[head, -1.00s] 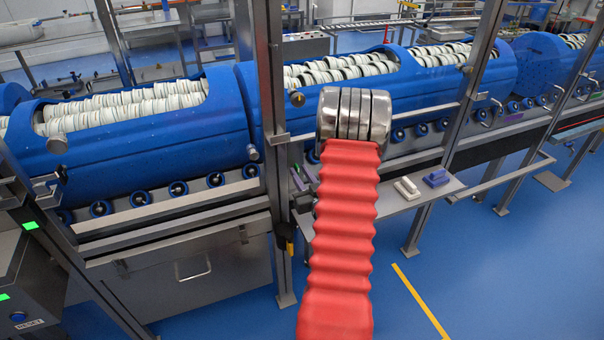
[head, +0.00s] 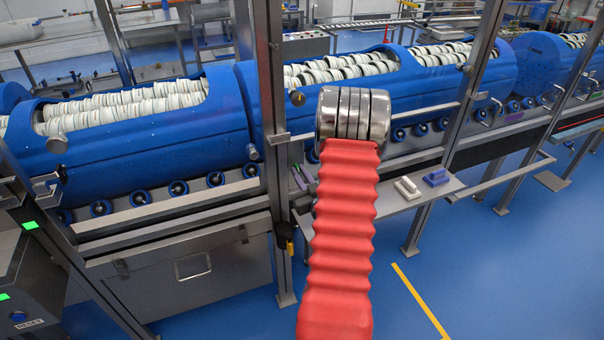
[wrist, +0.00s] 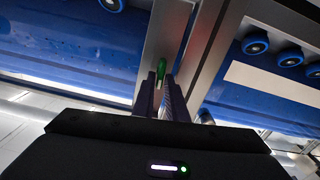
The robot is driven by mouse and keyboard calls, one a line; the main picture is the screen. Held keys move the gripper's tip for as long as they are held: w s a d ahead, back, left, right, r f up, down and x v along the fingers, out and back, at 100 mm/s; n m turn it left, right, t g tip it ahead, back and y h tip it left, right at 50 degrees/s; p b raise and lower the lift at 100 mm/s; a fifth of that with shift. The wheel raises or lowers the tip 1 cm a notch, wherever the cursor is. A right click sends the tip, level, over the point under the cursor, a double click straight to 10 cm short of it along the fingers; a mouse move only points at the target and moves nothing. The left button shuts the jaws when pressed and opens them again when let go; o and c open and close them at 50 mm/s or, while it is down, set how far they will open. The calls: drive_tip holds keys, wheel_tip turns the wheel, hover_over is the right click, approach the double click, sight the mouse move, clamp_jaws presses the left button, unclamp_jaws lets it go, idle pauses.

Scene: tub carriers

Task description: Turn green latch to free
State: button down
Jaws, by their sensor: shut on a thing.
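The green latch (wrist: 161,70) shows in the wrist view as a small upright green piece beside a grey metal post. My gripper (wrist: 160,84) reaches up to it with its two dark fingers, one on each side. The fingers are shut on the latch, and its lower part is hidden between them. Whether the latch stands at free cannot be told. In the head view my red-sleeved arm hides the gripper and the latch.
A metal post (head: 270,150) stands just left of my arm in the head view. Blue tubs (head: 135,140) of white discs line the conveyor behind. A shelf with a white block (head: 407,188) and a blue block (head: 436,177) lies to the right. Blue floor (head: 480,270) is open at front right.

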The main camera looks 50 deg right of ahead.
drive_tip(key=n, duration=0.5)
drive_tip(key=shift+a+f, duration=0.1)
idle(1.2)
drive_tip(key=c, duration=2)
unclamp_jaws()
drive_tip(key=shift+s, duration=0.1)
drive_tip(key=shift+o, duration=1)
drive_tip(key=shift+a, duration=0.1)
drive_tip(key=v, duration=1.3)
drive_tip(key=shift+s+a, duration=0.2)
drive_tip(key=shift+s, duration=0.05)
drive_tip(key=shift+o, duration=0.2)
drive_tip(key=shift+f, duration=0.1)
